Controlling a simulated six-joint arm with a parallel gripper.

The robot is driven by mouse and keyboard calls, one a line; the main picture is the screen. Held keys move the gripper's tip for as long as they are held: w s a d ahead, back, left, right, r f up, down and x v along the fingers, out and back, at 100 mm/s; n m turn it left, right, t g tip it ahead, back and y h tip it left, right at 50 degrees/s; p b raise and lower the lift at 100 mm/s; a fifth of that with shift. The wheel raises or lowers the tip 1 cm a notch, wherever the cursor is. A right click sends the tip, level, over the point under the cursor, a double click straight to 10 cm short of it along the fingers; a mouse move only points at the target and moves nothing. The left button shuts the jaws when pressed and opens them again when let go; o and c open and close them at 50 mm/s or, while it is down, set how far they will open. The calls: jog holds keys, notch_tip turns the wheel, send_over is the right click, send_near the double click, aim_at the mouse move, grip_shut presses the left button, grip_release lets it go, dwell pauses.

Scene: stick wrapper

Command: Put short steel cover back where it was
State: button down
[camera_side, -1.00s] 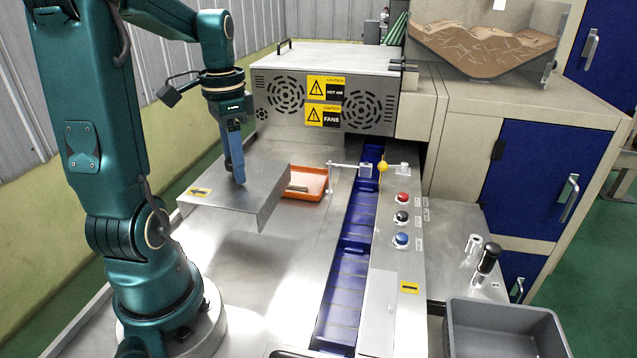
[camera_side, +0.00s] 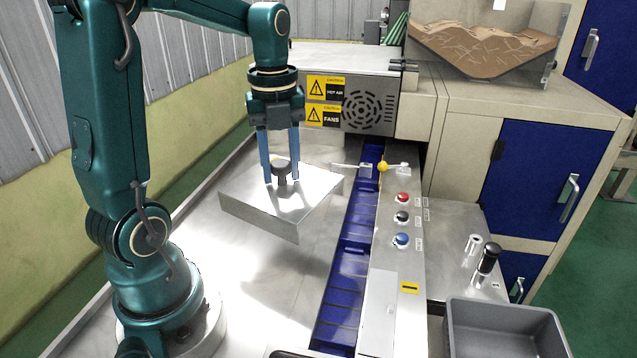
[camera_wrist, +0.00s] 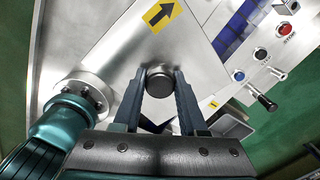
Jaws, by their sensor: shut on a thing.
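The short steel cover (camera_side: 310,205) is a flat sheet-metal box top with a dark round knob (camera_side: 282,168) on it. My gripper (camera_side: 282,180) is shut on the knob, one finger on each side, and holds the cover above the steel table, slightly tilted. In the wrist view the cover (camera_wrist: 192,62) has a yellow label with a black arrow, and the knob (camera_wrist: 159,84) sits between my fingertips. The blue conveyor channel (camera_side: 343,285) runs just right of the cover, uncovered along its near stretch. The cover hides the orange tray seen earlier.
The hot-air tunnel (camera_side: 375,105) stands behind the cover. A thin sensor bracket and yellow ball (camera_side: 383,166) stand near the cover's right corner. Red, black and blue buttons (camera_side: 401,239) line the panel to the right. A grey bin (camera_side: 505,330) is at front right. The left tabletop is clear.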

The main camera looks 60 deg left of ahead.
aim_at(316, 202)
jog(key=d+m, duration=0.2)
jog(key=m, duration=0.1)
jog(key=w+d+m, duration=0.1)
jog(key=d+m, duration=0.1)
jog(key=w+d+m, duration=0.1)
jog(key=d+m, duration=0.2)
jog(key=shift+w+d+f+m, duration=0.1)
jog(key=shift+f+m, duration=0.1)
jog(key=shift+m, duration=0.1)
jog(key=d+m, duration=0.5)
jog(key=d, duration=0.3)
notch_tip(316, 202, down, 9)
jog(key=s, duration=0.1)
jog(key=shift+d+m, duration=0.4)
jog(key=shift+d, duration=0.05)
jog(key=shift+c, duration=2.3)
grip_release()
jog(key=shift+r, duration=0.1)
